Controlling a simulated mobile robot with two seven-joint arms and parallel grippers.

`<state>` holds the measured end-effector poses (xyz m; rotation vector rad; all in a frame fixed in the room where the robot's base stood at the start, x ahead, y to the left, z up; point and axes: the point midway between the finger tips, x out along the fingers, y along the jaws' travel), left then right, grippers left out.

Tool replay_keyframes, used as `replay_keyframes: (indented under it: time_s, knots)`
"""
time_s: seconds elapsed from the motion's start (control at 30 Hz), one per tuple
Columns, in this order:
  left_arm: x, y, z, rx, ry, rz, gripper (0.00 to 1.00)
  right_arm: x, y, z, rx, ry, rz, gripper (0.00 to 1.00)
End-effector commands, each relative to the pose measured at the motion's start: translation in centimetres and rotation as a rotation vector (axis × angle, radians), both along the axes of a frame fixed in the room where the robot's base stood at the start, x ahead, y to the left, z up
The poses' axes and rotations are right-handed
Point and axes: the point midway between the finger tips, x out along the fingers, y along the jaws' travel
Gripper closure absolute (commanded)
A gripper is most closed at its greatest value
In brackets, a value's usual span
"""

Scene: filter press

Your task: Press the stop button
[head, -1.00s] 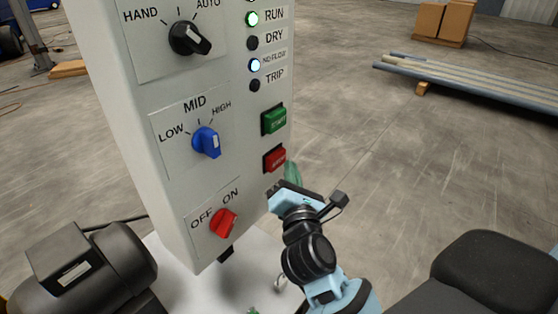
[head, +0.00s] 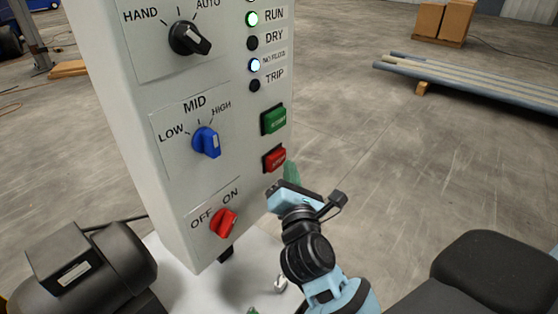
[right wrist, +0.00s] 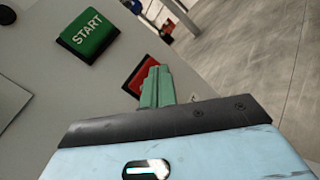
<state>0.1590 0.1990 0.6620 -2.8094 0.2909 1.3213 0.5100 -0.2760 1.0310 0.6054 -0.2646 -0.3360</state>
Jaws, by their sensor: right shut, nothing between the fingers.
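The red stop button (head: 275,159) is on the right side of the grey control panel (head: 170,170), just below the green START button (head: 273,119). In the right wrist view the stop button (right wrist: 140,76) is partly hidden behind my right gripper's green fingers (right wrist: 155,86). My right gripper (head: 291,172) is shut and empty, its fingertips close to the stop button's lower right. I cannot tell whether they touch it. The START button (right wrist: 88,36) is clear of the fingers in the right wrist view. My left gripper is not in view.
The panel also bears a red OFF/ON knob (head: 223,222), a blue speed knob (head: 207,142) and a black HAND/AUTO knob (head: 190,39). A black motor (head: 85,270) stands at lower left.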

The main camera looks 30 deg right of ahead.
Motion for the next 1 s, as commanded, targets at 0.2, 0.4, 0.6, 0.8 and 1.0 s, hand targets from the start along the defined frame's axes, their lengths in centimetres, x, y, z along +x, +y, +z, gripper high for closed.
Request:
replay_keyframes:
  time_s: [0.2,0.4,0.6,0.8,1.0]
  knots:
    - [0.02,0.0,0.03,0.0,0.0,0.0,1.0,0.6,0.24,0.03,0.0,0.0,0.0,1.0]
    - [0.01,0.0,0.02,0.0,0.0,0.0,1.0,0.62,0.25,0.02,0.0,0.0,0.0,1.0]
    - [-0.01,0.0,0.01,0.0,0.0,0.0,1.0,0.65,0.26,0.02,0.0,0.0,0.0,1.0]
    - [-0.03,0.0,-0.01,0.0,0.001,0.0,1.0,0.83,0.34,0.02,0.0,0.0,0.0,1.0]
    - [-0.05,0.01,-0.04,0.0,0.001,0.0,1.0,1.02,0.41,0.02,0.0,-0.001,-0.001,1.0]
